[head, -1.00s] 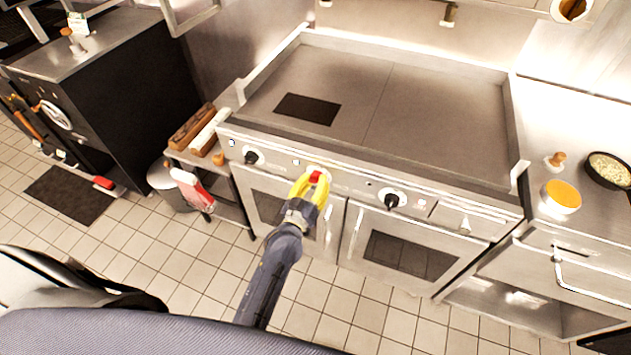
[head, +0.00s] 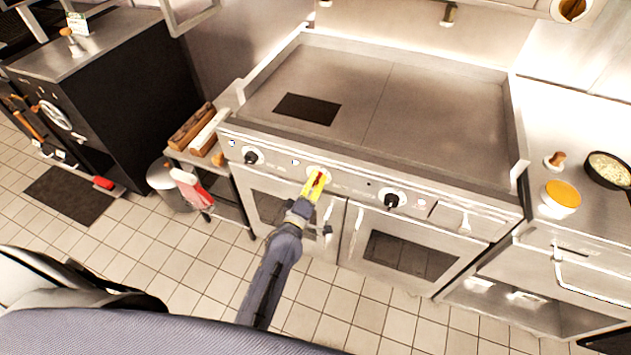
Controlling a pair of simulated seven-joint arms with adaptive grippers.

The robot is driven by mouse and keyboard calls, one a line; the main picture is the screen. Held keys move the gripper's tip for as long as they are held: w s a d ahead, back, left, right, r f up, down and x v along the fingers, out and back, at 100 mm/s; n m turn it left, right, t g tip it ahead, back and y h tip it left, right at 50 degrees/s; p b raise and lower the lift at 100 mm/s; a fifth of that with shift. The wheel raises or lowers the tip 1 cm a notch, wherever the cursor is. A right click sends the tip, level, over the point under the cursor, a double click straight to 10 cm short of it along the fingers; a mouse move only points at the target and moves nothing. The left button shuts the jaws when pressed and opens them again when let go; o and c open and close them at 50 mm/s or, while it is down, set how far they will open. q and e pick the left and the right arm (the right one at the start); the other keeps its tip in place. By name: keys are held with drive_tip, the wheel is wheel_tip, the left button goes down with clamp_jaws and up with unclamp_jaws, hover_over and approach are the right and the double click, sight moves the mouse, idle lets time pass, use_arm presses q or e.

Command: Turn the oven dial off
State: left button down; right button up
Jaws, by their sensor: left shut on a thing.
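The oven dial (head: 318,171) is the middle one on the front panel of the steel range; its pale round plate shows around the fingers and a bit of red shows between them. My left gripper (head: 317,178), with yellow fingers, reaches up to the panel and is shut on this dial. The fingers hide most of the dial, so its pointing angle is hard to read. Two black dials sit on the same panel, one to the left (head: 251,157) and one to the right (head: 392,200). My right gripper is not in view.
A flat griddle top (head: 400,105) lies above the panel, with oven doors (head: 405,255) below. A small side table (head: 205,155) stands at the left. An orange-filled bowl (head: 561,195) and a pan (head: 608,170) sit on the right counter. The tiled floor in front is clear.

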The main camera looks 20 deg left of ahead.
use_arm(q)
drive_tip(key=n, duration=0.5)
drive_tip(key=shift+s+d+n, duration=0.1)
drive_tip(key=shift+d+n, duration=0.1)
drive_tip(key=shift+n, duration=0.1)
idle(0.5)
drive_tip(key=c, duration=0.8)
unclamp_jaws()
drive_tip(key=shift+c, duration=0.2)
drive_tip(key=shift+a, duration=0.1)
drive_tip(key=s+a, duration=0.1)
drive_tip(key=s, duration=1)
drive_tip(key=shift+s, duration=0.4)
